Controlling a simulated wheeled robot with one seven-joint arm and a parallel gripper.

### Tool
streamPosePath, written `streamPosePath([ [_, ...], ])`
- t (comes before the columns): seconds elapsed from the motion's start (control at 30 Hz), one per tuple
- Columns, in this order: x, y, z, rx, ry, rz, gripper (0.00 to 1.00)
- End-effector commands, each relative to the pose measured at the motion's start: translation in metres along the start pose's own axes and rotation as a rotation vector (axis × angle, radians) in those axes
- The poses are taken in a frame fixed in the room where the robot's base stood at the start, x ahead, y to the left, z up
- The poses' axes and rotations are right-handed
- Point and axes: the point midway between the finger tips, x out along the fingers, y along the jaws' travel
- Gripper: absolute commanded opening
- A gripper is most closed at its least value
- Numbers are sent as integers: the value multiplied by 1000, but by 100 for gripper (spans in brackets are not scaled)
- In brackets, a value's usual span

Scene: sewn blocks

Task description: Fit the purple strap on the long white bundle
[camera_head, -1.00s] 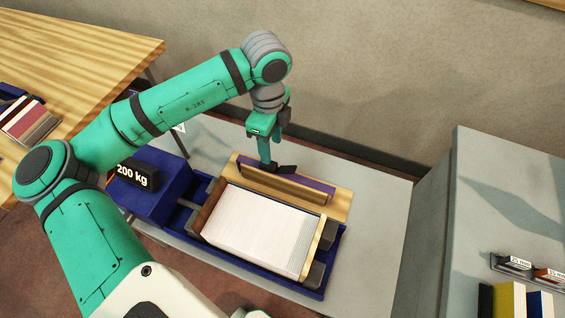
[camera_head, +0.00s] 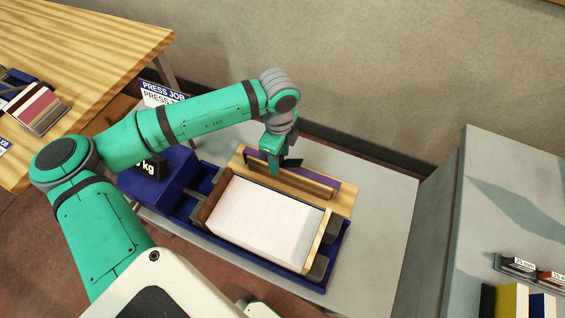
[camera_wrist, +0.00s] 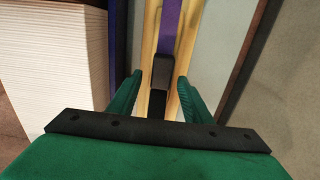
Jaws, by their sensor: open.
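The long white bundle (camera_head: 265,222) lies clamped in a dark blue press (camera_head: 335,262), between a brown board and a pale wooden board. It also shows at the left of the wrist view (camera_wrist: 52,75). The purple strap (camera_head: 322,187) stands lengthwise in a wooden holder (camera_head: 343,206) behind the press. In the wrist view the strap (camera_wrist: 171,22) runs between the holder's two wooden sides. My gripper (camera_head: 280,168) is open, pointing down over the left part of the holder.
A blue block with a weight label (camera_head: 150,185) stands left of the press. A grey cabinet (camera_head: 500,190) with upright coloured pieces is at the right. A wooden table (camera_head: 90,60) is at the left. The grey tabletop (camera_head: 375,210) right of the holder is clear.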

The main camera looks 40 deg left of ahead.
Motion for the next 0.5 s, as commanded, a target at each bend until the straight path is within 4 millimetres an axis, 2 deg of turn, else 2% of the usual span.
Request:
streamPosePath([
  [0.1, 0, 0, 2, -3, 0, 0, 45],
  [0.3, 0, 1, 2, -5, 0, 0, 0],
  [0.5, -1, 1, 2, -4, -1, 0, 0],
])
